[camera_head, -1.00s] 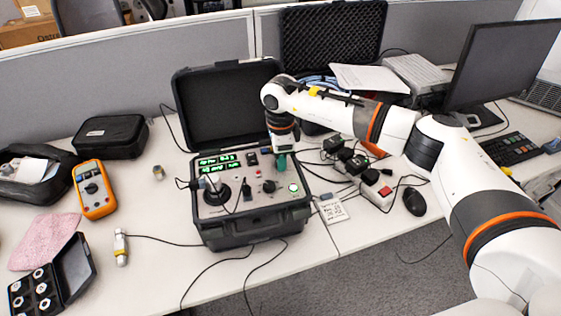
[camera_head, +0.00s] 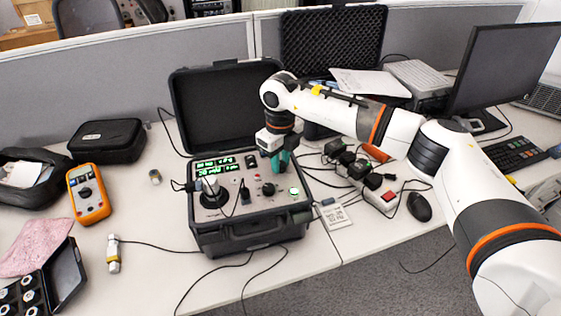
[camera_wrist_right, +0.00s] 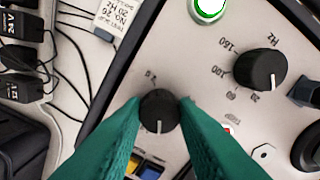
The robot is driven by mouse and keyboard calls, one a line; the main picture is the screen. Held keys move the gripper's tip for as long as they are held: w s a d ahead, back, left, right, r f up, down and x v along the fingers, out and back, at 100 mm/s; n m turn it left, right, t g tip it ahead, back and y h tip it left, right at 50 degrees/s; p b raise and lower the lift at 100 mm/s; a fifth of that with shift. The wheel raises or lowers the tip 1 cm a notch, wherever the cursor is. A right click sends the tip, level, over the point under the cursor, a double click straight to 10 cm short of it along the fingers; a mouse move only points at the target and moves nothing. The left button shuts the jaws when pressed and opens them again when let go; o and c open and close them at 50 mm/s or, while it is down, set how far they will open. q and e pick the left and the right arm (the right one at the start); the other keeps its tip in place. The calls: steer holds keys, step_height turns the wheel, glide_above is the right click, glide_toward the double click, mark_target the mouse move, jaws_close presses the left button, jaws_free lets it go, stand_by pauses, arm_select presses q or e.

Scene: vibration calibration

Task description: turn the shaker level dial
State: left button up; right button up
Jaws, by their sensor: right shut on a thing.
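The shaker level dial (camera_wrist_right: 158,112) is a black knob with a white pointer line on the light panel of the calibrator case. My right gripper (camera_wrist_right: 160,116) has its green fingers on both sides of this knob, shut on it. In the head view my right gripper (camera_head: 282,163) reaches down to the panel's back right, and it hides the dial there. A second black knob marked Hz (camera_wrist_right: 262,68) stands apart from the fingers; it also shows in the head view (camera_head: 268,189). My left gripper is not in view.
The open black case (camera_head: 250,235) holds green displays (camera_head: 214,166), a round shaker (camera_head: 212,193) and a lit green button (camera_head: 294,191). A power strip with adapters (camera_head: 382,198) and cables lies to the right. An orange multimeter (camera_head: 88,194) lies to the left.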

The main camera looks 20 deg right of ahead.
steer(key=m, duration=0.5)
steer(key=shift+b, duration=0.35)
stand_by(0.4)
steer(key=o, duration=1)
step_height(320, 180, up, 12)
steer(key=shift+r+b, duration=0.1)
steer(key=shift+b, duration=0.9)
